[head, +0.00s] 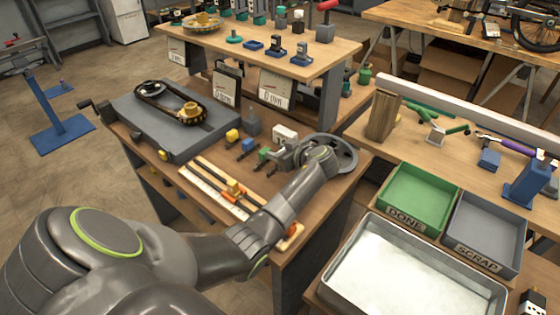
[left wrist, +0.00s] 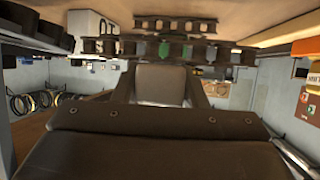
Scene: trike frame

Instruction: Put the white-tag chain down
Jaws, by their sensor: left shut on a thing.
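My left gripper (head: 284,156) hangs over the right part of the workbench and is shut on a dark chain, the white-tag chain as far as I can tell. Its white tag (head: 285,133) shows just behind the gripper in the head view, and a white tag (left wrist: 84,22) shows at the upper left in the left wrist view. A dark chain (left wrist: 140,47) crosses the left wrist view beyond the gripper. My wrist hides most of the held chain in the head view, so I cannot tell whether it touches the bench. My right gripper is not in view.
Yellow (head: 232,135), blue (head: 248,144) and green (head: 264,153) tagged pieces lie close to the left of the gripper. A grey round dish (head: 347,153) is at its right. A grey fixture (head: 135,118) carries a chain on sprockets. A green DONE tray (head: 455,205) stands right.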

